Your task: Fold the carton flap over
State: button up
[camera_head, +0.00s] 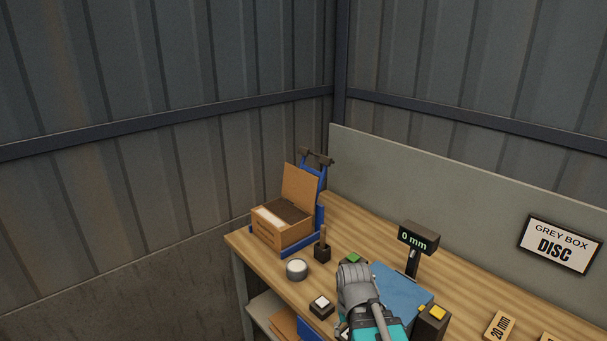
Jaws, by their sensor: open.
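The open carton (281,228) is a brown cardboard box at the far left end of the workbench, in a blue fixture. Its flap (300,185) stands upright at the back, leaning against the fixture. The carton's inside looks dark, with a pale label or strip on the front left of its top. My arm rises from the bottom edge in grey and teal, right of and nearer than the carton. I cannot make out my gripper's fingers; the arm is well apart from the flap.
A blue block (402,289) and a display reading 0 mm (418,239) stand right of my arm. A round grey disc (296,269), a dark post (322,248) and a button box (321,306) lie between the arm and carton. A grey panel (430,190) backs the bench.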

aim_at(298, 187)
jog(key=k, duration=0.6)
jog(key=u, duration=0.25)
jog(key=i, duration=0.6)
jog(key=u, duration=0.5)
jog(key=i, duration=1.5)
jog(key=z, duration=0.7)
